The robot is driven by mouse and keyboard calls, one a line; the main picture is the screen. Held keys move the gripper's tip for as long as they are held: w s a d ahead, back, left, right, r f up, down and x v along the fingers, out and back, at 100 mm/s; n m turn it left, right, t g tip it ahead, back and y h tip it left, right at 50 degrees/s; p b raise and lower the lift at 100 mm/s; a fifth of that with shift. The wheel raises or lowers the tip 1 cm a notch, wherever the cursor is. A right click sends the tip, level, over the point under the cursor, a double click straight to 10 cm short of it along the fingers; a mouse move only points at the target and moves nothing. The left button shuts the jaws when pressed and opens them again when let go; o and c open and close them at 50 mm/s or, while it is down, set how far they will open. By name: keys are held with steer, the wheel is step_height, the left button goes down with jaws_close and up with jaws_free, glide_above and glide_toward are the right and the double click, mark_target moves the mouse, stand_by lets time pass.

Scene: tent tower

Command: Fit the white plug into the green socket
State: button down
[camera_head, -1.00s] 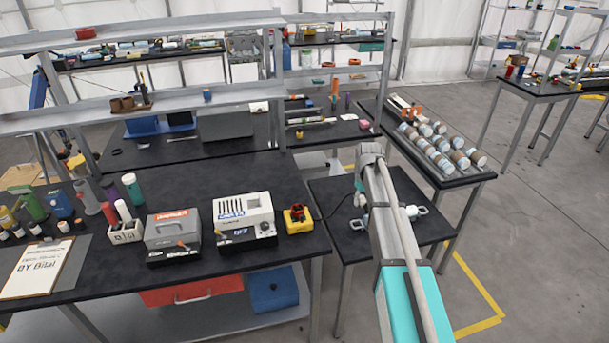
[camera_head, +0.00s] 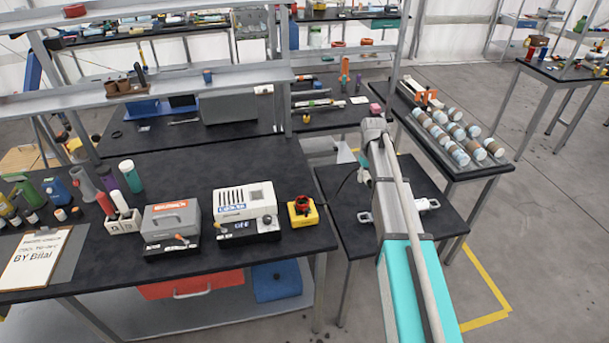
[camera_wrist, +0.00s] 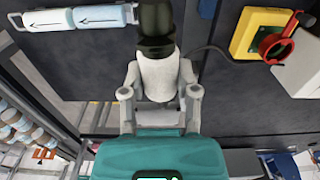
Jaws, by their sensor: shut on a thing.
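My gripper (camera_wrist: 160,92) is shut on the white plug (camera_wrist: 158,76) in the wrist view, one finger on each side of it. A dark, nearly black cylindrical piece (camera_wrist: 156,22) lies in line with the plug's far end. I cannot tell whether it is part of the plug or a separate thing.
A yellow box with a red ring (camera_wrist: 262,34) is at the wrist view's upper right; a dark cable runs towards it. It also shows in the head view (camera_head: 302,211). White-and-blue cylinders (camera_wrist: 75,17) lie at upper left. Grey and white devices (camera_head: 246,211) stand on the large bench.

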steer(key=shift+d+f, duration=0.1)
steer(key=shift+d, duration=0.15)
steer(key=shift+a+f+b, duration=0.35)
steer(key=shift+a+b, duration=0.05)
steer(key=a+f+n+t+y+b, duration=0.35)
steer(key=a+n+b, duration=0.25)
steer(key=a, duration=0.3)
steer(key=s+a+r+n+g+y+b, duration=0.2)
steer(key=a+r+n+g+y+b, duration=0.2)
steer(key=a+n+y+b, duration=0.4)
steer(key=a+y+b, duration=0.3)
steer(key=y+b, duration=0.2)
steer(key=y, duration=0.2)
steer(key=shift+a+r+n, duration=0.25)
steer(key=shift+a+n, duration=0.05)
steer(key=shift+a, duration=0.1)
steer(key=shift+y, duration=0.25)
steer(key=shift+w, duration=0.1)
steer(key=shift+f+b, duration=0.2)
steer(key=shift+b, duration=0.1)
